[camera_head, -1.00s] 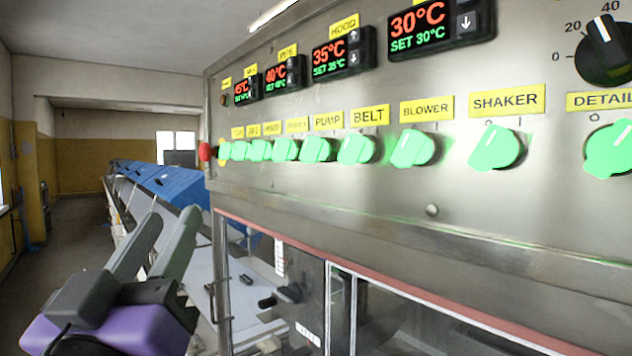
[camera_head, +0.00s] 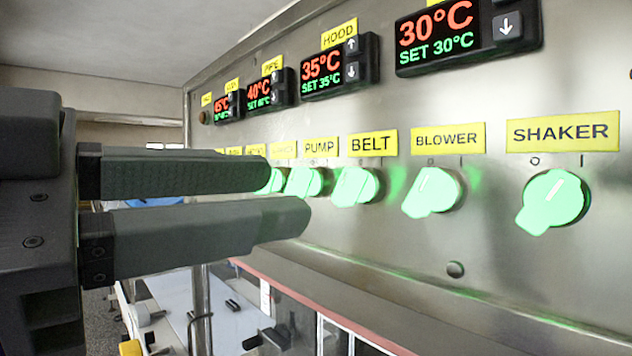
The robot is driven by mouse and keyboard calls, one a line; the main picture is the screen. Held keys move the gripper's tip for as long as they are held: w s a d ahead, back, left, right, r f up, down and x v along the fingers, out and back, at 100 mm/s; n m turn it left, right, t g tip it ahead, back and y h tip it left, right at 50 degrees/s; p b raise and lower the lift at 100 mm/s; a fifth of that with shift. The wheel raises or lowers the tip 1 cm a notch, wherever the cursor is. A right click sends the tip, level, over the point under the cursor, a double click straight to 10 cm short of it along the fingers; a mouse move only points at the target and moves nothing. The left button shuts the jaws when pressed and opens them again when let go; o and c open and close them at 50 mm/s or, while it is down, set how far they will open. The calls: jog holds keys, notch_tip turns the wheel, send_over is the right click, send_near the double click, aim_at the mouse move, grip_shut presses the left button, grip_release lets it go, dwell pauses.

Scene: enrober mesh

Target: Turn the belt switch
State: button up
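The belt switch (camera_head: 355,186) is a glowing green rotary knob on the steel panel, under the yellow BELT label (camera_head: 372,143). Its grip is tilted, with the lower end toward the left. My gripper (camera_head: 288,196) comes in from the left, its two dark fingers one above the other with a gap between them. It is open, and no object shows between the fingers. The fingertips are left of the belt switch in the picture, in front of the knobs farther left. They appear apart from the belt switch, but I cannot tell the depth.
The pump knob (camera_head: 304,182) is just left of the belt switch, and the blower knob (camera_head: 432,192) and shaker knob (camera_head: 551,201) are to its right. Temperature displays (camera_head: 436,37) sit above. A red-edged ledge and glass window lie below the panel.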

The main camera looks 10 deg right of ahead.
aim_at(341, 187)
jog(key=p+x, duration=0.2)
jog(key=x, duration=0.5)
grip_shut()
